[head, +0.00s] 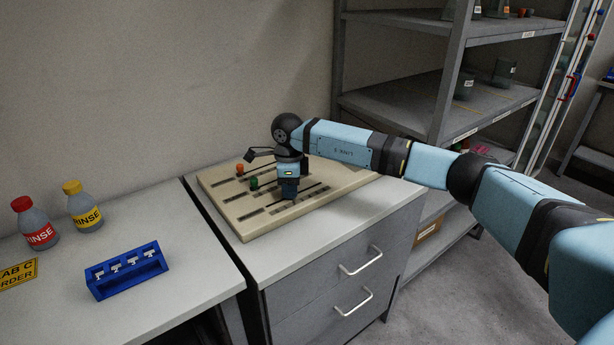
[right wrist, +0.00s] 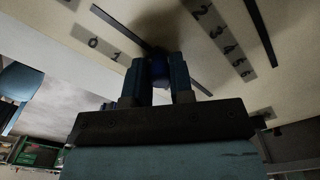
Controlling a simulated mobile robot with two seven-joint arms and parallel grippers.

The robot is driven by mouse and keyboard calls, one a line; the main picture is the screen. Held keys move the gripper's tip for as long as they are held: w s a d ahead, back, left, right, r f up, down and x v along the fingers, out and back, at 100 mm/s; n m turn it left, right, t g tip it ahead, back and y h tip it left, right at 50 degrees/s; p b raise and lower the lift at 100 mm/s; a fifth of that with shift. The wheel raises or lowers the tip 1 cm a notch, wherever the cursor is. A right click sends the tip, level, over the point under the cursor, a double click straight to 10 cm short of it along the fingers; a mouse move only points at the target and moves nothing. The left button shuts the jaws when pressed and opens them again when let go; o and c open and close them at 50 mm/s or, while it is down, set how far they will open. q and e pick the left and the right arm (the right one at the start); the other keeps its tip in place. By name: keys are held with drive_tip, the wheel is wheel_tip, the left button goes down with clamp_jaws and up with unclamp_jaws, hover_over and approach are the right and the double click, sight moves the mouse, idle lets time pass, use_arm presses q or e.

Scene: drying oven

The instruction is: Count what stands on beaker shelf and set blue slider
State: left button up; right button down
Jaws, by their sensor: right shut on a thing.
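The beige slider board (head: 340,197) lies on the grey cabinet top, with slots and number strips. An orange knob (head: 240,169) and a green knob (head: 254,183) stand on its left part. My right gripper (head: 289,190) points down over the front part of the board. In the right wrist view its fingers are shut on the blue slider knob (right wrist: 158,68), beside a strip reading 0 and 1; higher numbers lie to the right. The fingers hide most of the knob. Dark beakers stand on the rack, including one (head: 464,86) and another (head: 503,72) on the middle shelf (head: 420,105). My left gripper is not in view.
A red-capped bottle (head: 38,228), a yellow-capped bottle (head: 83,208) and a blue rack (head: 127,272) stand on the left bench. An upper shelf (head: 505,27) holds more glassware, cut off by the picture's top edge. The shelf labels are too small to read.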

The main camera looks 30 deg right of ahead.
drive_tip(key=shift+a, duration=0.4)
drive_tip(key=c, duration=1)
unclamp_jaws()
wheel_tip(320, 180, up, 14)
drive_tip(key=shift+f+p, duration=0.1)
drive_tip(key=shift+p, duration=0.35)
